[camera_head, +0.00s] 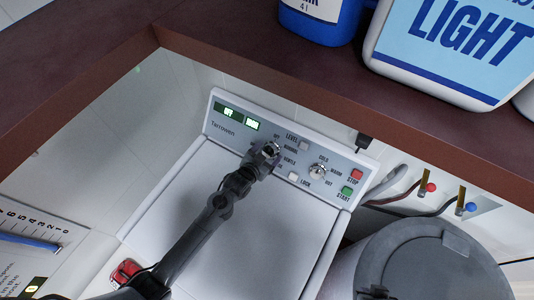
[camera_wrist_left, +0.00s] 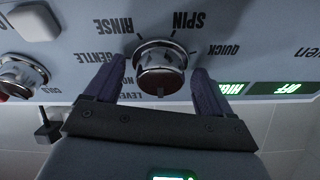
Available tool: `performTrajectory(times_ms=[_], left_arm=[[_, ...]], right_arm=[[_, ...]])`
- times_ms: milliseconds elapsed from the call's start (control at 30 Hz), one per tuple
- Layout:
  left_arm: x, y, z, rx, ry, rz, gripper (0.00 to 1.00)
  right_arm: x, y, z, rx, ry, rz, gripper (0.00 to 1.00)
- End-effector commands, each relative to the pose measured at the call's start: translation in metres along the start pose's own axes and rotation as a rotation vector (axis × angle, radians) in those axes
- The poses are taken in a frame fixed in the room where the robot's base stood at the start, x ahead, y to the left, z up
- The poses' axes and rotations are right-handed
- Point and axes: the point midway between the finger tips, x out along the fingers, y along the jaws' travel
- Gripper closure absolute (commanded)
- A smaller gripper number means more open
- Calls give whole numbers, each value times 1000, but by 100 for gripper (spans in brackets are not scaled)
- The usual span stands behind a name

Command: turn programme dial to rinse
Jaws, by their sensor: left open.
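The programme dial (camera_wrist_left: 160,66) is a round metallic knob on the washer's control panel (camera_head: 222,128), with SPIN, RINSE, GENTLE and QUICK printed around it. These words appear upside down in the left wrist view. My left gripper (camera_wrist_left: 155,84) is open, with one finger on each side of the dial. I cannot tell whether the fingers touch it. In the head view my left gripper (camera_head: 268,151) covers most of the dial. I cannot make out clearly which word the dial points to. My right gripper is not clearly visible.
A second dial (camera_head: 317,172) marked COLD, WARM and HOT sits to the right, with red STOP (camera_head: 356,175) and green START (camera_head: 347,191) buttons beyond. A brown shelf (camera_head: 250,55) with bottles overhangs the panel. A grey lidded drum (camera_head: 425,250) stands at the right.

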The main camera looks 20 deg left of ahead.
Motion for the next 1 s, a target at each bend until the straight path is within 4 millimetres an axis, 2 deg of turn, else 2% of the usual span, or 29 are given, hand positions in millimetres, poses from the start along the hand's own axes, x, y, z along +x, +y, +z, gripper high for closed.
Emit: performTrajectory(times_ms=[167,533,767,1000], left_arm=[[0,0,0,0,0,0,17],[0,0,0,0,0,0,72],[0,0,0,16,1,4,73],[-1,-2,-1,111,5,28,73]], right_arm=[[0,0,0,1,-1,-1,100],[0,-2,0,9,-1,-7,100],[-1,-3,0,10,-1,-9,100],[-5,-2,-2,9,-1,-8,100]])
